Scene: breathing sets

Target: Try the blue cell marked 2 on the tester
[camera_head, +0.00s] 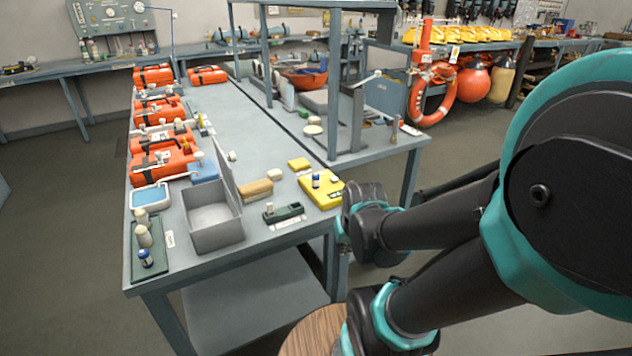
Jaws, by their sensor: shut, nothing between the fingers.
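One blue cell (146,258) with a white top stands upright at the near end of a dark green tray (139,277), at the table's left front corner. Another small blue cell (316,180) stands on a yellow block-like unit (333,199) near the right edge. I cannot read a number on either cell. A small dark green device (291,211) with a pale label before it lies on the front right part of the table; it may be the tester, but I cannot be sure. My arm fills the right side, and I cannot make out my gripper's fingers.
An open grey box (214,234) with a raised lid stands mid-front on the table (262,235). Two pale cells (143,236) share the green tray. A blue-and-white basin (150,196), a wooden block (255,190) and orange packs (162,165) stand behind. A round wooden top (312,335) is below my arm.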

